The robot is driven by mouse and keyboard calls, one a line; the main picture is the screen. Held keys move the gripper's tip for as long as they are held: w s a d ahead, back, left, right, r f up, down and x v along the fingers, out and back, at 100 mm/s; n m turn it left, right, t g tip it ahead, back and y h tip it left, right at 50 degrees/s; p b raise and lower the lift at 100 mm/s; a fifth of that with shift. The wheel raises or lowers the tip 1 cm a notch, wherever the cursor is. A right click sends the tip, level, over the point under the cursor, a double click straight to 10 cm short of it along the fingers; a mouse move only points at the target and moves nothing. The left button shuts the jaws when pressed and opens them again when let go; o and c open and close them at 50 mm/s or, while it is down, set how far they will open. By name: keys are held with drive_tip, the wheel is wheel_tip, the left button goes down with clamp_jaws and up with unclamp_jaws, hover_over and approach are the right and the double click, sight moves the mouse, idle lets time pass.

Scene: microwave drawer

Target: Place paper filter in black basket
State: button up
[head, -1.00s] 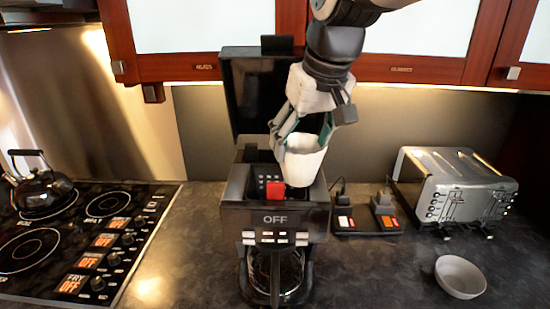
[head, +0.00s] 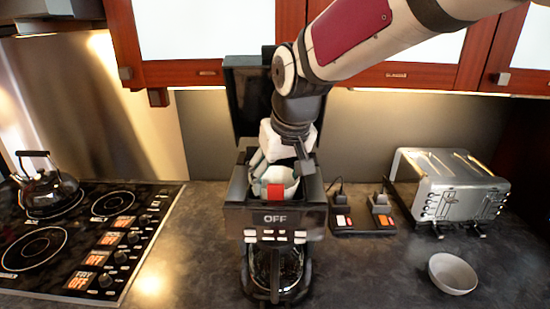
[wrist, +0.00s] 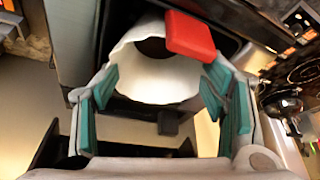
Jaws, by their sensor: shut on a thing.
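The white paper filter (head: 287,178), a cup with an open top, sits low in the open top of the black coffee maker (head: 233,217), behind a red tab (head: 275,191). My gripper (head: 280,166) is above it with its fingers around the filter, shut on it. In the wrist view the filter (wrist: 150,80) lies between the teal finger pads (wrist: 160,92), with the red tab (wrist: 190,36) against its rim. The black basket cannot be made out clearly; the filter and housing hide the inside, so I cannot tell whether the filter rests on its bottom.
The coffee maker's lid (head: 245,95) stands open behind my gripper. A stove with a kettle (head: 45,190) is at left. A switch block (head: 362,220), a toaster (head: 450,190) and a bowl (head: 453,273) are at right. Red cabinets (head: 430,75) hang above.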

drive_tip(key=shift+f, duration=0.1)
drive_tip(key=o, duration=0.9)
drive_tip(key=shift+o, duration=0.2)
drive_tip(key=b+v, duration=0.1)
drive_tip(key=v, duration=1.1)
drive_tip(key=s+d+f+m, duration=0.1)
drive_tip(key=s+d+f, duration=0.2)
drive_tip(key=s+d, duration=0.2)
drive_tip(key=s+d+f+m+t+h, duration=0.1)
drive_tip(key=s+d+f, duration=0.1)
drive_tip(key=s+d, duration=0.4)
drive_tip(key=s+d+f+m, duration=0.2)
drive_tip(key=s+d+f, duration=0.1)
drive_tip(key=s+d, duration=0.2)
drive_tip(key=shift+s+d+f+h, duration=0.25)
drive_tip(key=shift+s+f+h, duration=0.05)
drive_tip(key=shift+s, duration=0.3)
